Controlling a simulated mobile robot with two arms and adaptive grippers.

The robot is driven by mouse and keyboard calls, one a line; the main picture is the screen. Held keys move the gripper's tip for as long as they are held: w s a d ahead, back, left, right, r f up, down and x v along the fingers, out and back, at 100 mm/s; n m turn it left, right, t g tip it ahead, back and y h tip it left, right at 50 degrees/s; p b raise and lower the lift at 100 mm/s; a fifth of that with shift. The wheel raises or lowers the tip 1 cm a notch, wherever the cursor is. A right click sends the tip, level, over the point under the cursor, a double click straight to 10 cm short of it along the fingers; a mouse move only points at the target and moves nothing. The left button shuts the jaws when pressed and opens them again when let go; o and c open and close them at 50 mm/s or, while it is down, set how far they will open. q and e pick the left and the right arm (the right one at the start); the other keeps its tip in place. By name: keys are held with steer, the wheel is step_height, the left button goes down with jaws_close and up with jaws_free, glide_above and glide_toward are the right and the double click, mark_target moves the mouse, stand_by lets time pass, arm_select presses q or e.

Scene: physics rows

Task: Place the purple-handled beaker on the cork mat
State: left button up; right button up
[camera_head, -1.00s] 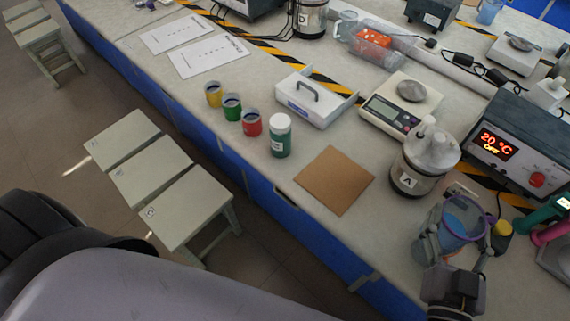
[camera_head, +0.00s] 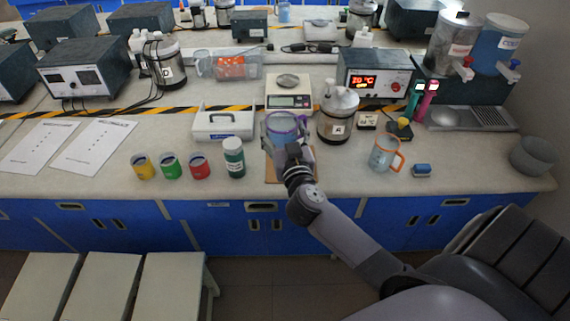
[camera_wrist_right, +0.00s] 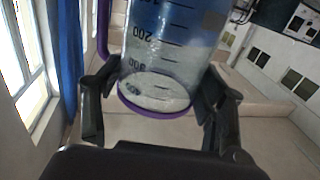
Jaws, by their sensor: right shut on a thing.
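The purple-handled beaker (camera_head: 283,127) is in my right gripper (camera_head: 284,142), in front of the balance. In the right wrist view the beaker (camera_wrist_right: 160,60) stands between the two fingers of the gripper (camera_wrist_right: 158,100), with its purple rim ring, printed scale and purple handle at upper left. The cork mat (camera_head: 271,176) lies on the bench below and behind the gripper in the picture, mostly hidden by my arm and the beaker. I cannot tell whether the beaker touches the mat. My left gripper is not in view.
A balance (camera_head: 289,98) is behind, a jar labelled A (camera_head: 336,124) to the right. An orange-handled beaker (camera_head: 383,154) stands further right.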

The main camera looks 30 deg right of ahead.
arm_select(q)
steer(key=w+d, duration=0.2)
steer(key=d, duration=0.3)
arm_select(e)
steer(key=w+d+r+m+g+h, duration=0.1)
steer(key=w+d+r+m+h, duration=0.2)
steer(key=w+d, duration=0.5)
steer(key=shift+n, duration=0.4)
step_height(320, 180, down, 19)
steer(key=b, duration=0.8)
steer(key=shift+s+d, duration=0.1)
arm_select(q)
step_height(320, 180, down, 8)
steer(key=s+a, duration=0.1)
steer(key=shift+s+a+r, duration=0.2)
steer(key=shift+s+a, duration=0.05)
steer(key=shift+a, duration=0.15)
arm_select(e)
steer(key=o, duration=1.5)
steer(key=shift+f, duration=0.15)
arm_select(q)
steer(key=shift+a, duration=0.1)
